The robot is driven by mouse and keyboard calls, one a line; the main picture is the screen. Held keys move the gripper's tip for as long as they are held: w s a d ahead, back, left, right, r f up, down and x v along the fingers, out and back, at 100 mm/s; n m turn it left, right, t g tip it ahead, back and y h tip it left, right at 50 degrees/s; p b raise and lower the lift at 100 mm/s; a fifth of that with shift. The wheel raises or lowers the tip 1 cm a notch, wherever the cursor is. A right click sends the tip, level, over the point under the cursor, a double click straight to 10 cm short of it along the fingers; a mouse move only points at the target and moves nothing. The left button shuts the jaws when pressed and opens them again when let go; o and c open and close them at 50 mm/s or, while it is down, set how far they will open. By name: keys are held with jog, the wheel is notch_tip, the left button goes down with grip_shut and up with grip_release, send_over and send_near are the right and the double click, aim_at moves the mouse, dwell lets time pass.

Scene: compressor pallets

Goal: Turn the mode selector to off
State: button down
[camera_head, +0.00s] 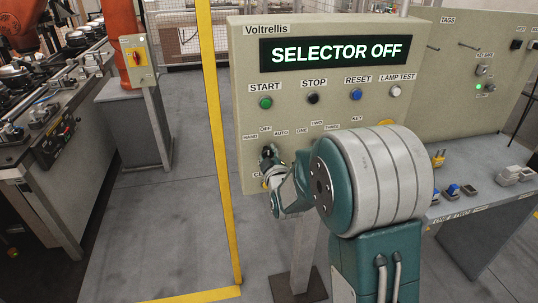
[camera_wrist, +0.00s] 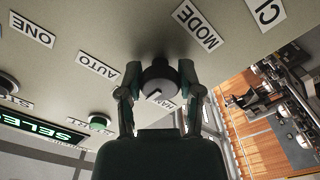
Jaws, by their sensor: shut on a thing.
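The mode selector is a black round knob (camera_wrist: 160,84) on the beige control panel (camera_head: 245,100). In the wrist view my gripper (camera_wrist: 159,90) is shut on the knob, one finger on each side of it. The knob has a white pointer mark; the wrist view is turned over, with MODE and AUTO labels near the knob. In the head view the knob (camera_head: 268,152) shows just below the OFF label, partly hidden by my gripper (camera_head: 270,165). The panel display (camera_head: 336,50) reads SELECTOR OFF.
Above the knob are the START (camera_head: 265,103), STOP (camera_head: 313,98), RESET (camera_head: 356,94) and LAMP TEST (camera_head: 394,91) buttons. A yellow post (camera_head: 216,130) stands left of the panel. A grey bench (camera_head: 470,190) with small parts is at the right. Open floor lies left of the post.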

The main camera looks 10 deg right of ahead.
jog(key=shift+a+r, duration=0.1)
jog(key=shift+c, duration=1.3)
grip_release()
jog(key=shift+w+a, duration=0.1)
jog(key=shift+w, duration=0.05)
jog(key=s, duration=1.2)
jog(key=s+r+m+g, duration=0.2)
jog(key=s+m+g, duration=0.2)
jog(key=s, duration=0.8)
jog(key=s+r+m+g, duration=0.2)
jog(key=s+m+g, duration=0.3)
jog(key=s, duration=0.8)
jog(key=g, duration=0.3)
jog(key=shift+r, duration=0.3)
